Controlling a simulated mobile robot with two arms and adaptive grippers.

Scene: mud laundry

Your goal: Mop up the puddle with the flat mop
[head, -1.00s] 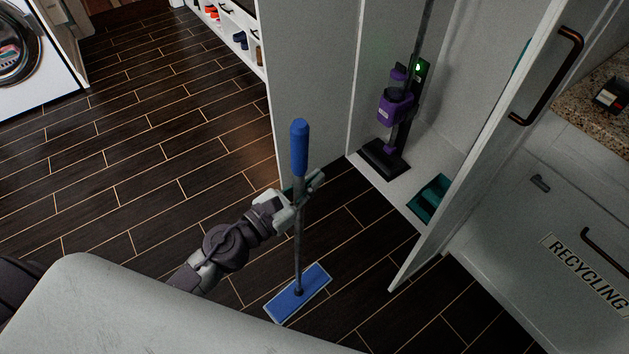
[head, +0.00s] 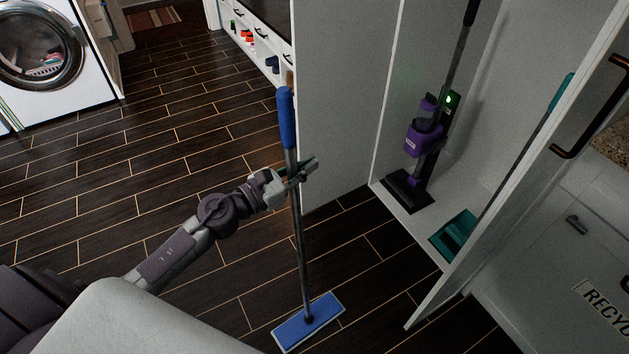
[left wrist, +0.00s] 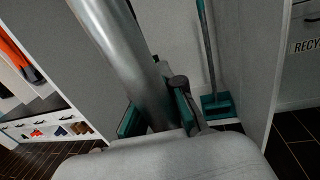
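The flat mop has a blue grip (head: 286,118), a grey pole (head: 300,235) and a flat blue head (head: 309,322) low in the head view, at or just above the dark floor. My left gripper (head: 303,170) is shut on the pole just below the blue grip. In the left wrist view the pole (left wrist: 125,50) passes between the fingers (left wrist: 158,115). The mop stands nearly upright, tilted slightly. No puddle can be made out in these frames. My right gripper is not in view.
A washer (head: 40,55) is at the far left. The wood floor (head: 150,170) at left is clear.

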